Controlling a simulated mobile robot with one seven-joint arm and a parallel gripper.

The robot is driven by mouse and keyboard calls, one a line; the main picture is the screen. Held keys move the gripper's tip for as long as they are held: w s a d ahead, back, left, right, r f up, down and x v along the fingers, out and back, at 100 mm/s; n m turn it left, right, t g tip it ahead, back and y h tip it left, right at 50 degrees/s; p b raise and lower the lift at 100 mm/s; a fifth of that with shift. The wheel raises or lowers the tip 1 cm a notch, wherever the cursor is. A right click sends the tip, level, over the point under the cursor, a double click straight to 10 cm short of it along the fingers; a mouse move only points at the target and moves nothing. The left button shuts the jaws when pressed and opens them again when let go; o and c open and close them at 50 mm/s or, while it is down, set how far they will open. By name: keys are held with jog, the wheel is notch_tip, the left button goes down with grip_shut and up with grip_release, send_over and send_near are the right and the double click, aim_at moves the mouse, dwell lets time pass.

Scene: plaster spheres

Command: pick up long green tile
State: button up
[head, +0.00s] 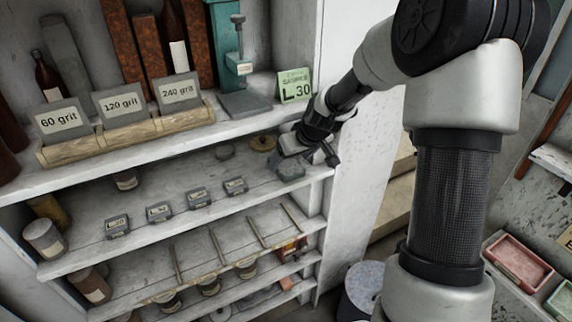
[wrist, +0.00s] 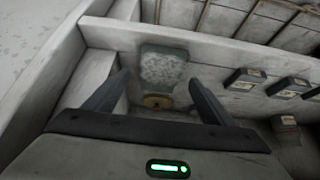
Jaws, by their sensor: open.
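A grey-green speckled rectangular block (head: 291,171) lies on the second shelf near its right end, likely the green tile. In the wrist view the block (wrist: 163,66) looks pale green and lies ahead, between the lines of my fingers. My gripper (head: 312,156) is open and empty, reaching in over the right end of that shelf. Its two fingers (wrist: 158,78) stand apart in the wrist view, with the block just beyond their tips. I cannot tell the height gap between them. A green card (head: 295,86) marked L 30 stands on the upper shelf.
A brassy disc (head: 263,143) lies close behind the block. Several small labelled blocks (head: 235,186) stand to the left. The upper shelf (head: 230,125) overhangs, and the cabinet's side panel (head: 350,200) is at the right.

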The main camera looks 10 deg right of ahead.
aim_at(287, 163)
jog(key=x, duration=0.3)
jog(key=shift+w, duration=0.2)
jog(key=shift+c, duration=0.6)
jog(key=c, duration=1.4)
jog(key=shift+r, duration=0.2)
